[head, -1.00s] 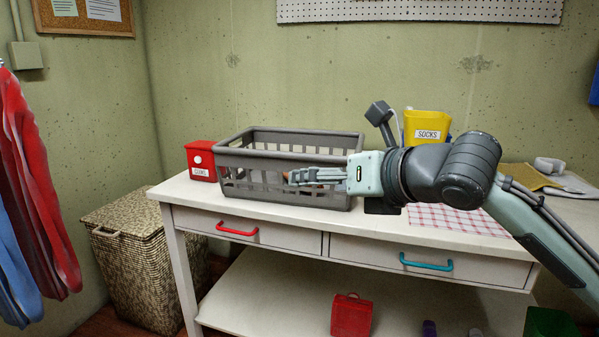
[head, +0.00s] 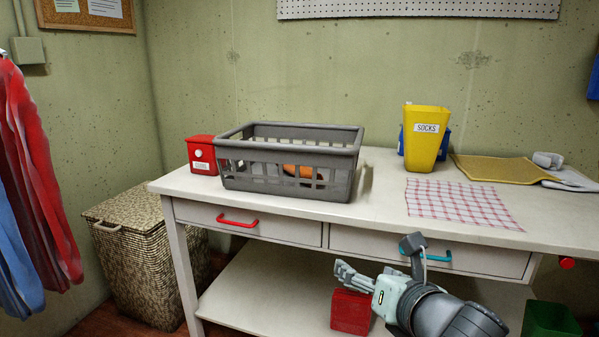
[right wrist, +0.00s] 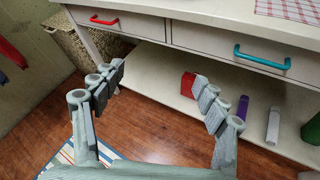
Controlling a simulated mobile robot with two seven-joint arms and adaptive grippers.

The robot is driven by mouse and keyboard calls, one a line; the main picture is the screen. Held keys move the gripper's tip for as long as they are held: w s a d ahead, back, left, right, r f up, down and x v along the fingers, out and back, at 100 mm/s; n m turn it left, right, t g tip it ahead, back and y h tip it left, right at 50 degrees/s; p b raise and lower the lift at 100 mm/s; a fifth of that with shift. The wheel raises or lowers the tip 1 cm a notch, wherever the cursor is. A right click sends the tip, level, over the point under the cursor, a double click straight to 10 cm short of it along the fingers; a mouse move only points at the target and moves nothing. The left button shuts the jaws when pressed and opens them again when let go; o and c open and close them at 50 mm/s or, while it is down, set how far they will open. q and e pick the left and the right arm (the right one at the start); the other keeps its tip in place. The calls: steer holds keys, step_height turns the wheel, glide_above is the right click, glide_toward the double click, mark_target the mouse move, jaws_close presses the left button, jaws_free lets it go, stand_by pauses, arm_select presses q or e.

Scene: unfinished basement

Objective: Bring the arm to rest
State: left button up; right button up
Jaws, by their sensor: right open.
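My right gripper (head: 345,275) is low in front of the table, below the drawer with the teal handle. In the right wrist view its fingers (right wrist: 160,82) are spread wide with nothing between them. The jaws are open over the wooden floor and lower shelf, touching nothing that I can see. My left gripper is not in view.
On the white table (head: 385,222) stand a grey basket (head: 288,190) with something orange inside, a red box (head: 201,155), a yellow socks bin (head: 426,137) and a checked cloth (head: 460,203). A red container (head: 350,312) sits on the lower shelf. A wicker hamper (head: 135,265) stands left.

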steer(key=s+d+f+m+g+h, duration=0.1)
steer(key=s+d+f+m, duration=0.15)
steer(key=f+m, duration=0.4)
steer(key=s+d+f+m+g+h, duration=0.1)
steer(key=s+d+f+m+g, duration=0.1)
steer(key=d+f+m, duration=0.45)
steer(key=s+f+m+g+h, duration=0.15)
steer(key=f+m, duration=0.25)
steer(key=f, duration=0.5)
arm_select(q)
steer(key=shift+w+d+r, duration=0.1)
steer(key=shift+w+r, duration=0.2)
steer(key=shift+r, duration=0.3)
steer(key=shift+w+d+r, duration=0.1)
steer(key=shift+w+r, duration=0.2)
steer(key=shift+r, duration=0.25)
arm_select(e)
steer(key=s+d+f+m+g, duration=0.2)
steer(key=s+d+f+m, duration=0.1)
steer(key=s+f+m, duration=0.5)
steer(key=s+d+f+m+g, duration=0.3)
steer(key=s+f+m, duration=0.5)
steer(key=s+f, duration=0.2)
step_height(320, 180, down, 2)
steer(key=shift+m+g+h, duration=0.35)
steer(key=shift+m, duration=0.05)
